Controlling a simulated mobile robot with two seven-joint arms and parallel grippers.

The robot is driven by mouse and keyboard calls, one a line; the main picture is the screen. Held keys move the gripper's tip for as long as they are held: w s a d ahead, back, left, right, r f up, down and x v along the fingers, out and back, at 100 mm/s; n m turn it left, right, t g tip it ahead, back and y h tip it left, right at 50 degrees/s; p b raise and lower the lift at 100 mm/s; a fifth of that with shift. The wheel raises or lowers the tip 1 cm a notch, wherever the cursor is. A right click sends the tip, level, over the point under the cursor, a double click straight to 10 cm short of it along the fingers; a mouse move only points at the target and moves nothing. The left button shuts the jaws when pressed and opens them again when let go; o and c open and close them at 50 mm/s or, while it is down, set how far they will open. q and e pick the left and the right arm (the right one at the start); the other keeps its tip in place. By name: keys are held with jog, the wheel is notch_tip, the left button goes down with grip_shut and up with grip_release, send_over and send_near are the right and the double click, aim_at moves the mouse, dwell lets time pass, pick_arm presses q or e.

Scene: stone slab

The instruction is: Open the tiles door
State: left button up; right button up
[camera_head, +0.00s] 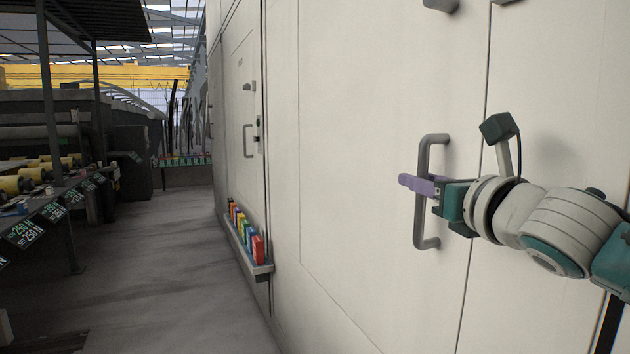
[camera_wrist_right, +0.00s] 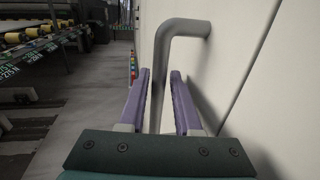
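The door (camera_head: 360,110) is a large cream panel that looks shut in the head view, with a thin seam (camera_head: 477,215) on the right. Its grey bar handle (camera_head: 420,225) stands upright near that seam. My right gripper (camera_head: 408,184) reaches in from the right at the handle's mid-height. In the right wrist view, its two purple fingers (camera_wrist_right: 160,95) are spread, one on each side of the handle bar (camera_wrist_right: 166,50), with small gaps visible. The fingers are around the bar but not closed on it. My left gripper is not in view.
A small shelf (camera_head: 262,270) with several coloured boxes (camera_head: 245,230) juts from the wall on the left. A second handle (camera_head: 246,141) is farther along the wall. The grey floor (camera_head: 170,270) is clear there. Workbenches with yellow rolls (camera_head: 35,174) line the far left.

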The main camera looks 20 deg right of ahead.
jog(key=w, duration=0.3)
jog(key=shift+w+d, duration=0.1)
jog(key=shift+d, duration=0.05)
grip_shut()
dwell(1.4)
